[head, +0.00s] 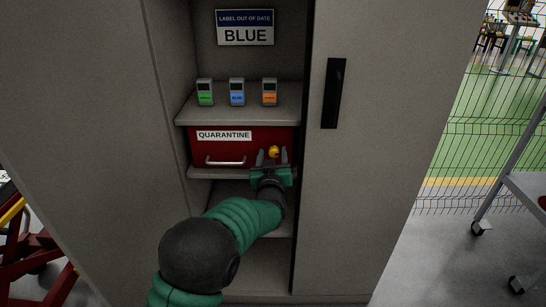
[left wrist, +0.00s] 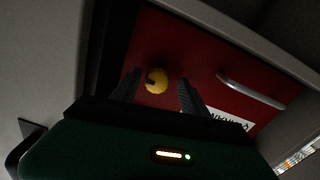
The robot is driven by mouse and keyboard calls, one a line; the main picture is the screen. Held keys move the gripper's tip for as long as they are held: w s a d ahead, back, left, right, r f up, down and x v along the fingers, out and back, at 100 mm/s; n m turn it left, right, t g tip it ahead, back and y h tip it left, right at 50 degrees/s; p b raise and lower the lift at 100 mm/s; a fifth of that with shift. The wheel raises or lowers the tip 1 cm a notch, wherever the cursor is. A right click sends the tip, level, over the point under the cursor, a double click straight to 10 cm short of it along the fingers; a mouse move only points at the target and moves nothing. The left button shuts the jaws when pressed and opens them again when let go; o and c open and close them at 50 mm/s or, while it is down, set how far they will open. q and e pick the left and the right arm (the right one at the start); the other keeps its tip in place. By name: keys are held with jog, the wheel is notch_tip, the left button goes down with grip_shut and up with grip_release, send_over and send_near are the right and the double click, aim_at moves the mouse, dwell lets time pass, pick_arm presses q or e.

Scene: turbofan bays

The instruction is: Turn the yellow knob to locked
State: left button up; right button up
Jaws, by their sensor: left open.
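The yellow knob (head: 273,151) is on the right part of a red drawer front (head: 240,146) labelled QUARANTINE, inside a grey cabinet. In the left wrist view the knob (left wrist: 156,80) shows a dark mark on its left side. My left gripper (head: 271,157) is open in front of the drawer. Its two fingers (left wrist: 158,92) appear on either side of the knob in the picture, with gaps to both. I cannot tell whether the fingertips reach as far as the knob. My right gripper is not in view.
The drawer's metal handle (head: 225,161) is left of the knob. A shelf (head: 240,115) above carries three small devices, including a blue-labelled one (head: 237,92). The open cabinet door (head: 385,130) stands close on the right. A sign (head: 245,27) reads BLUE.

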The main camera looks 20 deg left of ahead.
pick_arm(q)
jog(key=shift+d+r, duration=0.1)
jog(key=shift+d, duration=0.2)
jog(key=c, duration=0.7)
grip_shut()
